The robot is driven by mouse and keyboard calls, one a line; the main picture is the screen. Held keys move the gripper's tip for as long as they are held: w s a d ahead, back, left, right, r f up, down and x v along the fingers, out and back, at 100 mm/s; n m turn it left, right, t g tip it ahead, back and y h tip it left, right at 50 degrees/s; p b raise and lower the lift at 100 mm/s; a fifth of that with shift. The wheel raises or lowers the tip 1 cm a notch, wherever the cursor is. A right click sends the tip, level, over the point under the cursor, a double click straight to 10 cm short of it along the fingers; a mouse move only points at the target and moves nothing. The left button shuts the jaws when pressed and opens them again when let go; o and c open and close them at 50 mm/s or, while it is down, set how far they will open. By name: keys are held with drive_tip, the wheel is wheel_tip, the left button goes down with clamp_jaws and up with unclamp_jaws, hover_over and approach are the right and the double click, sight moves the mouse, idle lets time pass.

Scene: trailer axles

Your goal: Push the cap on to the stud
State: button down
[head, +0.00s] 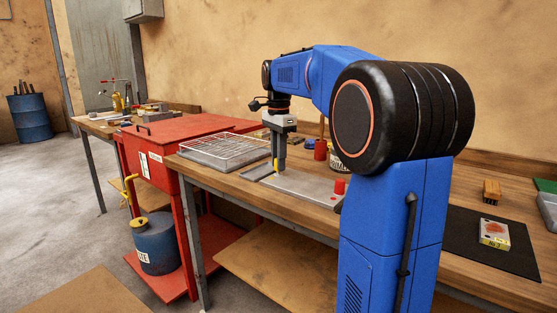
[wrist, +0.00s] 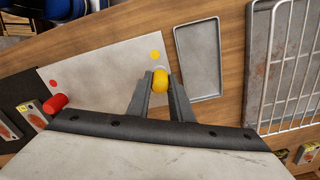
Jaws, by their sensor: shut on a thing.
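My gripper (head: 277,172) is shut on a yellow cap (wrist: 160,82), which sits between the fingertips in the wrist view. The cap shows as a small yellow patch (head: 276,164) in the head view. My gripper points down over the left part of a grey metal plate (head: 305,186). The plate also shows in the wrist view (wrist: 105,70), with a yellow dot (wrist: 154,55) just beyond the cap and a red dot (wrist: 54,83) farther left. A red cap (head: 340,186) stands near the plate's right end. No stud is clearly visible under the yellow cap, and I cannot tell whether they touch.
A shallow grey tray (wrist: 177,42) lies beside the plate, with a wire-topped tray (head: 212,155) beyond it. A red cylinder (head: 320,150) and a tin stand behind my gripper. A dark mat (head: 475,238) bearing a small box (head: 494,234) lies at the right.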

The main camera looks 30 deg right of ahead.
drive_tip(key=shift+f, duration=0.55)
idle(0.9)
drive_tip(key=c, duration=1.5)
unclamp_jaws()
drive_tip(key=shift+o, duration=0.6)
drive_tip(key=o, duration=0.4)
drive_tip(key=shift+c, duration=0.2)
drive_tip(key=shift+r, duration=3.5)
